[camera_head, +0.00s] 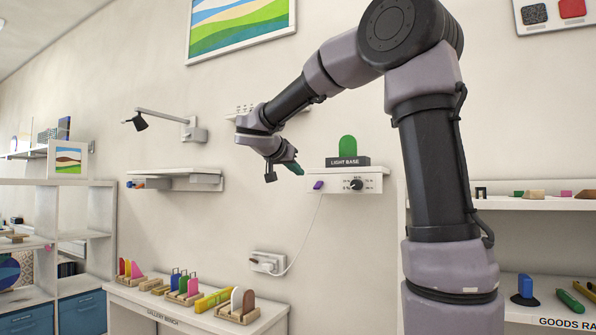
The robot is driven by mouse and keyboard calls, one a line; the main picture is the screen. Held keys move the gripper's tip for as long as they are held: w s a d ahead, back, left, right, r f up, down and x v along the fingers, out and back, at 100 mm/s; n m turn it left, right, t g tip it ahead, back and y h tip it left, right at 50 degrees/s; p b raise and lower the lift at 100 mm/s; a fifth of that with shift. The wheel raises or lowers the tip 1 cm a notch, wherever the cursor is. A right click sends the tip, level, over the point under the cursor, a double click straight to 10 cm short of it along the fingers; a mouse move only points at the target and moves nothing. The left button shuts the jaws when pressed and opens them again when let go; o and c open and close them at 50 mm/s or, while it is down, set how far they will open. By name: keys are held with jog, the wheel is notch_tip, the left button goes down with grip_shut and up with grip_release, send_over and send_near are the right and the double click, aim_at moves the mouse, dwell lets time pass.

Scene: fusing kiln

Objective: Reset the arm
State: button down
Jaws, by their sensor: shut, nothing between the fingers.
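My arm reaches up from the lower right and bends over to the left. My gripper (294,168) hangs in the air in front of the wall, left of the light base (348,161). Its end looks dark green, and it is small in the picture. The fingers are shut with nothing held between them. The gripper appears apart from the shelves and the bench.
Below is the gallery bench (150,312) with wooden racks of coloured pieces. A small wall shelf (190,172) and a lamp (138,121) are at left. The light base's shelf has a dial and a hanging cord (311,235). Goods shelves (540,203) stand at right.

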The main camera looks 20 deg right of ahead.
jog(key=s+d+f+n+g+y, duration=0.1)
jog(key=s+d+f+g+y, duration=0.1)
jog(key=s+f, duration=0.45)
jog(key=s+d+f+n+g+y, duration=0.1)
jog(key=s+d+f+g+y, duration=0.15)
jog(key=s, duration=0.65)
jog(key=s+a+f+n+t+y, duration=0.1)
jog(key=s+a+f+y, duration=0.2)
jog(key=s, duration=0.3)
jog(key=s+a+f+n+t+y, duration=0.1)
jog(key=s+a+f+y, duration=0.2)
jog(key=s, duration=0.4)
jog(key=shift+a+f+n+y, duration=0.35)
jog(key=shift+a+n+y, duration=0.05)
jog(key=shift+a+y, duration=0.25)
jog(key=shift+s, duration=0.1)
